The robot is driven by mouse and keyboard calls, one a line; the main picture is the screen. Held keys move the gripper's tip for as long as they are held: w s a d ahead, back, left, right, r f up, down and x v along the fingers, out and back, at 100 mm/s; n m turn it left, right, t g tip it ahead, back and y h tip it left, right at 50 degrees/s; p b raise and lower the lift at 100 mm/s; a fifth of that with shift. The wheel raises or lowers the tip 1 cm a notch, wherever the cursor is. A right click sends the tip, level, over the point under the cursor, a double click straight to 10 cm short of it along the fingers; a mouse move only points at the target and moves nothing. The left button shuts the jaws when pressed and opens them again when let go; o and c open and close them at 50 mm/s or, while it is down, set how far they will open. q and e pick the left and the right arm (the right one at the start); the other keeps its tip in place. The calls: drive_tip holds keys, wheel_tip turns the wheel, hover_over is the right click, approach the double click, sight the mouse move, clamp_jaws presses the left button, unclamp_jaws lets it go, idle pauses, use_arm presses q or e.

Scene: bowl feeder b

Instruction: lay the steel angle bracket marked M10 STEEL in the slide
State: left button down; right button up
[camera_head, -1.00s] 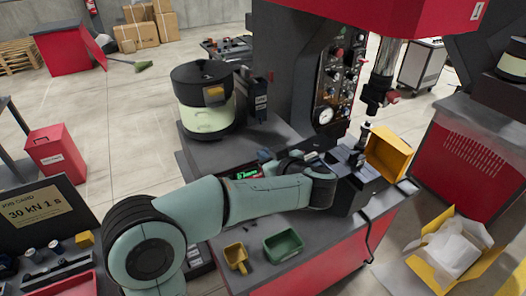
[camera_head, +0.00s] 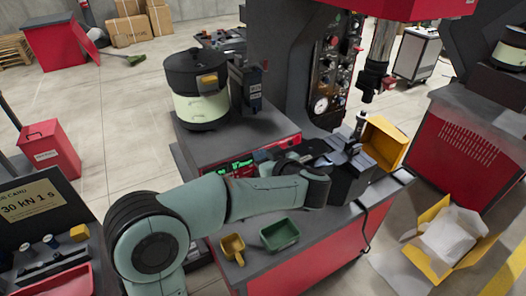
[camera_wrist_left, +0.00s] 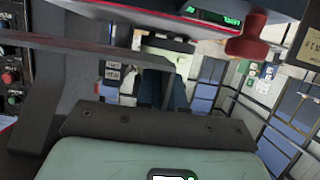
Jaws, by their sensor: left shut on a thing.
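My left arm reaches in from the left across the bench in the head view. Its gripper (camera_head: 322,158) is beside the dark tooling under the press ram, and its fingertips are mostly hidden. In the left wrist view a plain grey L-shaped piece, which looks like the steel angle bracket (camera_wrist_left: 105,52), stands in front of my dark palm. My left gripper is shut on it; no marking is readable on it. The slide seems to be part of the dark block (camera_head: 350,184) beside the gripper, but its opening cannot be made out. My right gripper is not in view.
A yellow bin (camera_head: 384,143) stands behind the dark block. The press ram (camera_head: 378,55) hangs above. The round bowl feeder (camera_head: 200,95) stands at the back left. Green (camera_head: 280,235) and yellow (camera_head: 232,247) trays sit at the bench front. A red button (camera_wrist_left: 248,47) shows in the wrist view.

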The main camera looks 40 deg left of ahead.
use_arm(q)
drive_tip(key=shift+f, duration=0.9)
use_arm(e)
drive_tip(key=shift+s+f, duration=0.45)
use_arm(q)
drive_tip(key=shift+r, duration=0.1)
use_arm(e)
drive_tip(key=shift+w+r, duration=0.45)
use_arm(q)
drive_tip(key=shift+w, duration=0.15)
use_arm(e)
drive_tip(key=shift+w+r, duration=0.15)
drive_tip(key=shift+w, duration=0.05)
use_arm(q)
drive_tip(key=shift+p, duration=0.4)
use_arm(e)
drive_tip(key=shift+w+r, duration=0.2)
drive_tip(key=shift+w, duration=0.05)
use_arm(q)
drive_tip(key=shift+f+b, duration=0.5)
drive_tip(key=shift+f, duration=1.15)
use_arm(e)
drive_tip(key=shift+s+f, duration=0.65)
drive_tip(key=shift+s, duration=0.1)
use_arm(q)
drive_tip(key=c, duration=1.2)
unclamp_jaws()
drive_tip(key=shift+f, duration=0.1)
